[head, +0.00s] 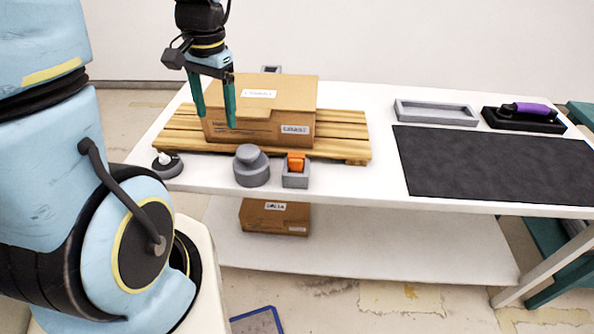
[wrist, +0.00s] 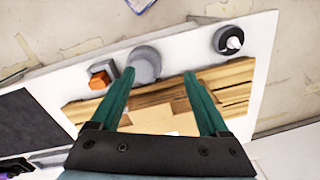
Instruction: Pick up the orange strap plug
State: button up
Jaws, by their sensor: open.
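The orange strap plug (head: 296,161) sits in a small grey square holder (head: 295,179) near the table's front edge, just right of a round grey knobbed piece (head: 251,170). In the wrist view the orange plug (wrist: 99,80) shows at the left, outside the left finger. My gripper (head: 215,120) has two green fingers pointing down, open and empty. It hangs above the left part of the cardboard box, to the left of the plug and higher than it. In the wrist view my gripper (wrist: 158,75) spans the pallet and the round grey piece beyond.
A cardboard box (head: 250,126) rests on a wooden pallet (head: 345,142) behind the plug. A dark round base with a white tip (head: 167,163) stands left. A black mat (head: 490,165), grey tray (head: 436,112) and purple-handled tool (head: 525,112) lie right. Another box (head: 275,216) is on the lower shelf.

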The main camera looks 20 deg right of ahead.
jog(key=s+d+f+m+y+b, duration=0.1)
jog(key=d+f+m+y+b, duration=0.15)
jog(key=d+m, duration=0.6)
jog(key=m+t+b, duration=0.2)
jog(key=m, duration=0.4)
send_near(297, 156)
jog(key=shift+n+y, duration=0.25)
jog(key=shift+y, duration=0.2)
jog(key=x, duration=0.3)
jog(key=p+x, duration=0.1)
jog(key=x, duration=0.3)
jog(key=p+x, duration=0.1)
jog(key=x, duration=0.2)
jog(key=shift+d+f, duration=0.2)
jog(key=shift+f, duration=0.05)
jog(key=shift+c, duration=0.3)
jog(key=shift+g, duration=0.3)
grip_shut()
